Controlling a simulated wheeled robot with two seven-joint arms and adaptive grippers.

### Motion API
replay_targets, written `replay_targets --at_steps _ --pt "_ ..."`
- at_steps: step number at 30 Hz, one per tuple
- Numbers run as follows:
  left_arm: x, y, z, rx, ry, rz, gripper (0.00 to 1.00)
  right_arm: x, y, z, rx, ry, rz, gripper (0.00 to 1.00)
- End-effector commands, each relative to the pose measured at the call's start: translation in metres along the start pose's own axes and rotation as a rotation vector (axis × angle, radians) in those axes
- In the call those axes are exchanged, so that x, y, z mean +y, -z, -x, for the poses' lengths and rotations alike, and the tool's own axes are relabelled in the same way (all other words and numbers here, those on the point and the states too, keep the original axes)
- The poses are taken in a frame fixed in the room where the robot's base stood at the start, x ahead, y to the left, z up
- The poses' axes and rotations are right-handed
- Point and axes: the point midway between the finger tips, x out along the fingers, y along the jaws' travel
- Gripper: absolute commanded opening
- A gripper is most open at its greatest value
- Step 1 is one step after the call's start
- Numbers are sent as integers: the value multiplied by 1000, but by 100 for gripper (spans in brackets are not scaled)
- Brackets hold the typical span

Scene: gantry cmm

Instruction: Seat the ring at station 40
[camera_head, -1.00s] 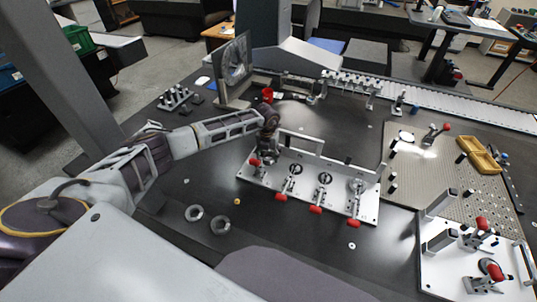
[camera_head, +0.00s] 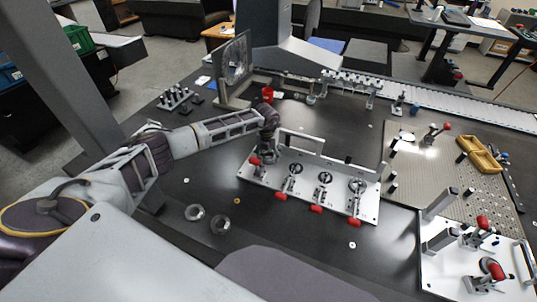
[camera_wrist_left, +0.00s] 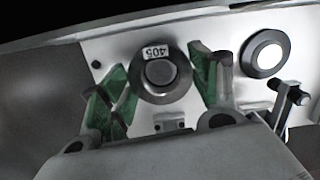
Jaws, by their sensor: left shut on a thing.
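The white fixture plate (camera_head: 342,207) carries a row of stations with red-handled clamps. My left gripper (camera_head: 268,148) is low over the leftmost station and hides most of it. In the left wrist view, a dark grey ring (camera_wrist_left: 141,84) lies between the green-padded fingers of my left gripper (camera_wrist_left: 163,82), which is shut on it. A round grey post or plug shows in the ring's middle. A small tag reading about 405 is at the ring's upper edge. I cannot tell whether the ring sits fully flat. My right gripper is out of view.
Two loose metal rings (camera_head: 195,212) lie on the dark table in front of the fixture. A neighbouring round station (camera_wrist_left: 265,54) and a clamp arm (camera_wrist_left: 288,99) are close to the right finger. A perforated plate (camera_head: 440,170) stands to the right.

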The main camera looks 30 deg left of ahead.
Motion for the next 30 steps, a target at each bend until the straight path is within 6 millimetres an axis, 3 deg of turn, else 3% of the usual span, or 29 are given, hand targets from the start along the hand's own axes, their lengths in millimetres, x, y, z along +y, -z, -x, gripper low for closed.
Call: replay_targets --at_steps 5,6,11,23,30 --pt "0 3 -3 6 -2 -2 24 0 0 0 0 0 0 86" --pt "0 3 -4 7 -3 -2 67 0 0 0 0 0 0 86" --pt "0 4 -4 9 -3 -2 87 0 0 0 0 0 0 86" --pt "0 7 -6 14 -5 -4 87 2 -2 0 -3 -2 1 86" --pt "0 5 6 11 -5 -4 87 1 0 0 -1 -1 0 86"
